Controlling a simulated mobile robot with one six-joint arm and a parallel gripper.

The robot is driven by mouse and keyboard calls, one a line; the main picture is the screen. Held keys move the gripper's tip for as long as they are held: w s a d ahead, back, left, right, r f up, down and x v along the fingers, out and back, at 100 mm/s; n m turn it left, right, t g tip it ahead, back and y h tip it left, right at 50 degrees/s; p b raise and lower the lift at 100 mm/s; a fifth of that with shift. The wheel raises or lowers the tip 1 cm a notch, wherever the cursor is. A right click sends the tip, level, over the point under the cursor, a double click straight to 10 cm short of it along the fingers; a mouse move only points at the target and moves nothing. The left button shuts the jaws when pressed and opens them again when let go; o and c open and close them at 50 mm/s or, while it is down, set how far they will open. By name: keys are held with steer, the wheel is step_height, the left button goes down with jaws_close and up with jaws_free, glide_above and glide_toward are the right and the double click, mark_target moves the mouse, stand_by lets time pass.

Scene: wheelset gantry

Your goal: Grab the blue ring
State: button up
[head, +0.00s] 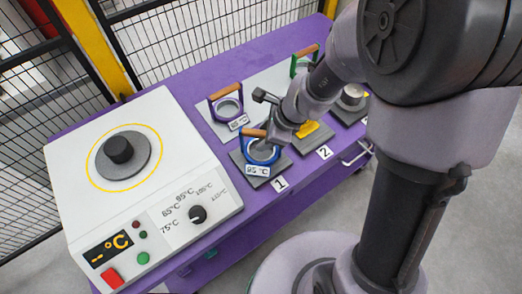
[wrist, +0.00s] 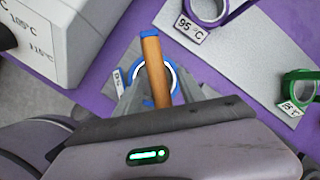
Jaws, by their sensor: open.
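The blue ring (head: 247,153) lies on the dark square plate beside label 1. It has a wooden handle (head: 252,133) and a small temperature tag that reads 95 °C. In the wrist view the blue ring (wrist: 177,80) is straight ahead, with its wooden handle (wrist: 154,68) running up through the middle of the picture. My gripper (head: 273,136) is open at the blue ring, and it shows in the wrist view (wrist: 160,93) with its fingers to either side of the handle's lower part. The fingertips are partly hidden, and I cannot tell whether they touch the handle.
A purple ring (head: 213,107) and a green ring (head: 296,66) stand on the pale mat behind. A yellow piece (head: 305,131) sits near label 2. The white heater box (head: 90,150) with a knob is at left on the purple table (head: 180,72). Mesh fencing is behind.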

steer(key=shift+r, duration=0.2)
steer(key=shift+c, duration=0.9)
jaws_close()
